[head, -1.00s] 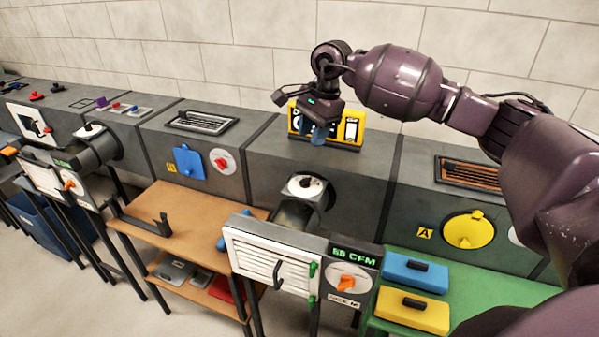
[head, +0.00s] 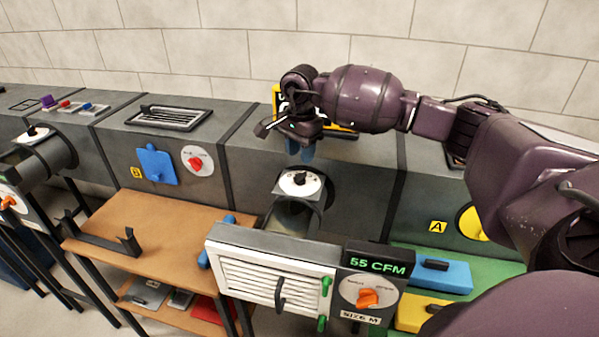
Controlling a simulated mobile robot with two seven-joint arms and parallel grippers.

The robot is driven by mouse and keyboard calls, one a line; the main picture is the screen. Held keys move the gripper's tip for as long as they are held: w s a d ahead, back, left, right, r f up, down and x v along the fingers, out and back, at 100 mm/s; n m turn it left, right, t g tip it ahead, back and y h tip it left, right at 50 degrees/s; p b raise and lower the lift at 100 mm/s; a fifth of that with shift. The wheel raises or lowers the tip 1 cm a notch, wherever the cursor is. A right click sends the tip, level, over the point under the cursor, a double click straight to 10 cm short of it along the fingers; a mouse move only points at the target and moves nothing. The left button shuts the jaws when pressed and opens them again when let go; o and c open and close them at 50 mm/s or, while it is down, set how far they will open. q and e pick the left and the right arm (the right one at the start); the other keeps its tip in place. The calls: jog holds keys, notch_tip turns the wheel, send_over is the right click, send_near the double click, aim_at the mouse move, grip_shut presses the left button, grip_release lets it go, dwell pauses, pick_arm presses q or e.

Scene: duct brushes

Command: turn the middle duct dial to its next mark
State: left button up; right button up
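The middle duct dial (head: 300,183) is a white disc with a black knob on top of a short dark duct stub (head: 294,213). My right gripper (head: 301,152) points down just above and behind the dial in the picture. Its bluish fingertips look apart from the knob, and I cannot tell how far open they are. Below the stub, a white louvred grille (head: 262,280) stands by a panel with an orange-knobbed dial (head: 367,297) and a green readout (head: 376,264) of "55 CFM". My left gripper is not in view.
A yellow device (head: 341,137) stands behind my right gripper, partly hidden. A wooden shelf table (head: 160,225) lies to the left, and a blue brush block (head: 436,272) and a yellow one (head: 415,312) to the right. Another duct stub (head: 45,158) is at far left.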

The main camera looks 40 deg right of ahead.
aim_at(300, 174)
notch_tip(300, 174, down, 6)
jog(key=shift+f, duration=0.25)
grip_shut()
dwell(0.3)
